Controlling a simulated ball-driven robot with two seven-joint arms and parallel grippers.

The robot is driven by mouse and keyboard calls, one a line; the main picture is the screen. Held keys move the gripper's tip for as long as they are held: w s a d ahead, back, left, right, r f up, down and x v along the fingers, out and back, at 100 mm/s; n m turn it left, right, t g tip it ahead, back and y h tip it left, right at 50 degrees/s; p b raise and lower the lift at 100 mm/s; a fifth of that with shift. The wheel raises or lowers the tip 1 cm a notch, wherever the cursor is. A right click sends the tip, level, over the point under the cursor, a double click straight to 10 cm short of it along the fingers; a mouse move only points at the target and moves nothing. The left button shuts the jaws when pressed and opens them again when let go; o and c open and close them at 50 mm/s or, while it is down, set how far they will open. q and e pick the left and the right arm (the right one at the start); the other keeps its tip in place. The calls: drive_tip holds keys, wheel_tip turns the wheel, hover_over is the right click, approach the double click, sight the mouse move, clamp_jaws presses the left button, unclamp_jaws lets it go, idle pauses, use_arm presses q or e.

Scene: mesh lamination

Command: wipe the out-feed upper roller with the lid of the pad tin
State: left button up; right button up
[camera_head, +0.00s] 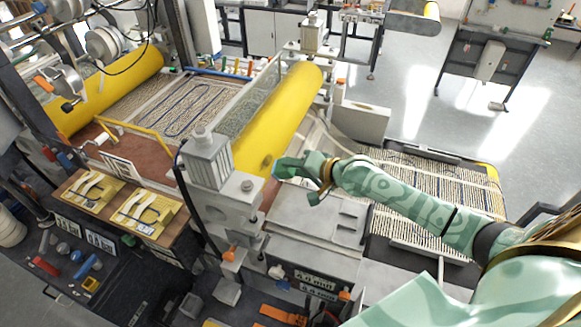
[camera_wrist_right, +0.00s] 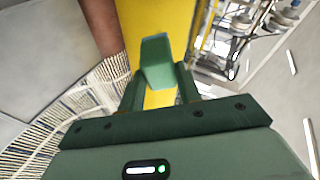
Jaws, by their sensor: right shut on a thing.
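The yellow out-feed upper roller (camera_head: 285,108) runs diagonally through the middle of the head view. A small darker mark (camera_head: 267,160) shows near its near end. My right gripper (camera_head: 279,170) is beside this near end, shut on a small green-blue piece that I take as the lid of the pad tin (camera_wrist_right: 157,60). In the right wrist view the lid stands between the fingers in front of the yellow roller surface (camera_wrist_right: 120,25). I cannot tell whether the lid touches the roller. The tin itself is not clearly seen. My left gripper is out of view.
A grey bearing block (camera_head: 208,158) stands left of the roller's near end. A clear guard (camera_head: 250,100) runs along its left side. A second yellow roller (camera_head: 110,92) lies at far left. A mesh-covered table (camera_head: 440,185) is at the right, and open floor lies behind it.

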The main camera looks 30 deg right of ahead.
sight(279, 171)
drive_tip(key=shift+s+d+r, duration=0.8)
drive_tip(key=shift+s+d, duration=0.05)
drive_tip(key=shift+s, duration=0.1)
drive_tip(key=shift+w+a+f+b, duration=0.45)
drive_tip(key=shift+w+a+f, duration=0.5)
drive_tip(key=shift+w, duration=0.2)
drive_tip(key=shift+w+a+f+b, duration=0.4)
drive_tip(key=shift+w+a+f, duration=0.45)
drive_tip(key=shift+w+a, duration=0.25)
drive_tip(key=shift+w+a+f+b, duration=0.35)
drive_tip(key=shift+w+a+f, duration=0.15)
drive_tip(key=shift+w+f, duration=0.1)
